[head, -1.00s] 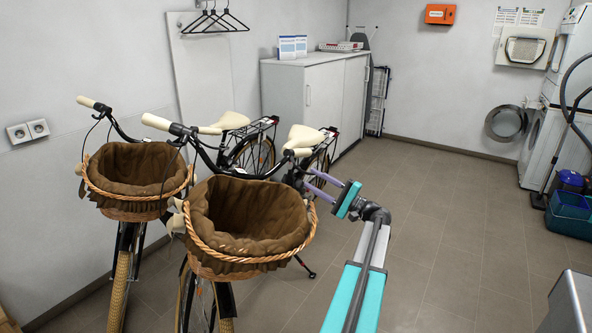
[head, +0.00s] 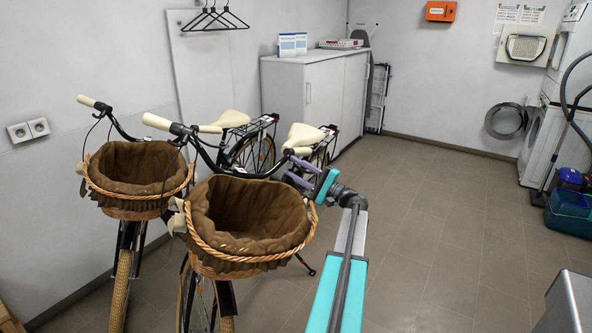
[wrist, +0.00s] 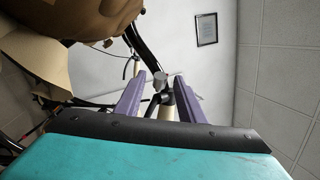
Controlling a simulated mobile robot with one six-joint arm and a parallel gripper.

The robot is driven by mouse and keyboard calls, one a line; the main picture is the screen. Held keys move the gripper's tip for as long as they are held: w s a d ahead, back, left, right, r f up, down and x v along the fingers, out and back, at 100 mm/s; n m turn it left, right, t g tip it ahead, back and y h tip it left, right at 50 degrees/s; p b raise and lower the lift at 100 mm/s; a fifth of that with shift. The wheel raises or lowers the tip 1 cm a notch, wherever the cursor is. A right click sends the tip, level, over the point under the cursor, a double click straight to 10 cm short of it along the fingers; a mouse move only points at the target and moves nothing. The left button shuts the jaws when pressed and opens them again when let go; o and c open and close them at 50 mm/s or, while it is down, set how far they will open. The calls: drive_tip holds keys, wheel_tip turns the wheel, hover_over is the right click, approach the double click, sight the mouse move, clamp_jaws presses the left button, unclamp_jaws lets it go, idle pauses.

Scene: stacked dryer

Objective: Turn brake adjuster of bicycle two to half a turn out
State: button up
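Two bicycles with cream grips stand side by side in the head view. The nearer one (head: 215,158) is at the right, the other (head: 122,133) at the left by the wall. My gripper (head: 292,169) is at the nearer bicycle's handlebar, by its right-hand cream grip (head: 298,151). In the wrist view, my gripper's two purple fingers (wrist: 159,77) are apart. A small grey knob (wrist: 160,84), seemingly the brake adjuster, shows between them with a black fitting and a cream grip (wrist: 167,111) behind it. I cannot tell whether the fingers touch the knob.
A brown-lined wicker basket (head: 248,215) sits on the nearer bicycle's front, close to my arm; another basket (head: 138,177) is on the left bicycle. A white cabinet (head: 312,98) stands behind.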

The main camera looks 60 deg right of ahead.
clamp_jaws()
drive_tip(key=shift+d+r+n+g+y+p, duration=0.1)
drive_tip(key=shift+r+n+g+y+p, duration=0.2)
drive_tip(key=shift+n+g, duration=0.45)
drive_tip(key=shift+r+n+g+y+p, duration=0.15)
drive_tip(key=shift+n+g+p, duration=0.2)
drive_tip(key=shift+g, duration=0.75)
drive_tip(key=shift+d+r+n+g+y+p, duration=0.15)
drive_tip(key=shift+n+g+y+p, duration=0.25)
drive_tip(key=shift+g, duration=0.55)
drive_tip(key=shift+a, duration=0.1)
unclamp_jaws()
drive_tip(key=shift+h, duration=0.25)
drive_tip(key=shift+s, duration=0.1)
